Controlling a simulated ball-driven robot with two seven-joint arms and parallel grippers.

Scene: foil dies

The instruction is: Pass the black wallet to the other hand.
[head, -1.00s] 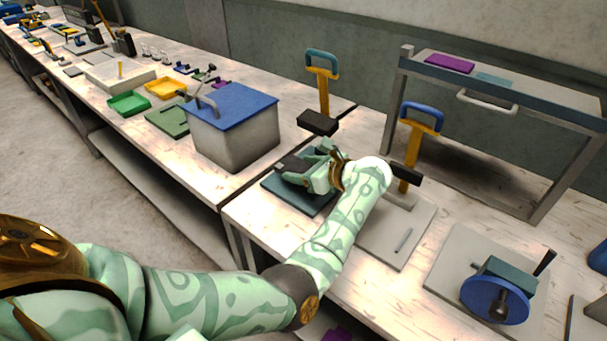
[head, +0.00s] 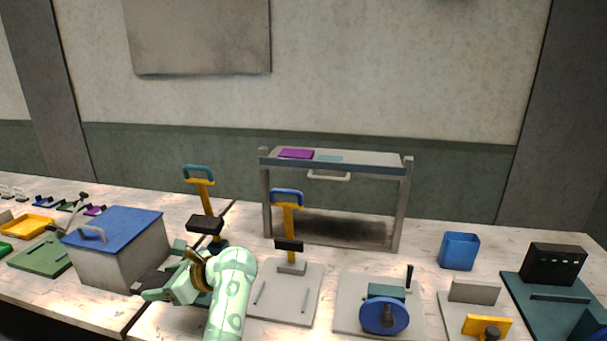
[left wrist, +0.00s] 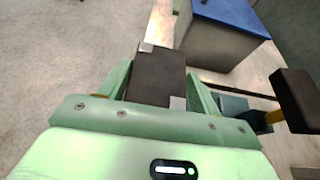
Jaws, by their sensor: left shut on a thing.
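The black wallet (left wrist: 157,78) is a dark flat piece with light grey corners, held between the two green fingers of my left gripper (left wrist: 160,88). In the head view my left gripper (head: 166,273) is at the lower left, in front of the blue-lidded box's right side. The wallet (head: 150,282) sticks out of it to the left, partly hidden by the fingers. My right gripper is in neither view.
A grey box with a blue lid (head: 118,221) stands left of my gripper. Two lever presses with a teal handle (head: 198,173) and a blue handle (head: 287,197) stand behind and right. A blue-wheeled device (head: 384,316) and a blue bin (head: 460,251) are further right.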

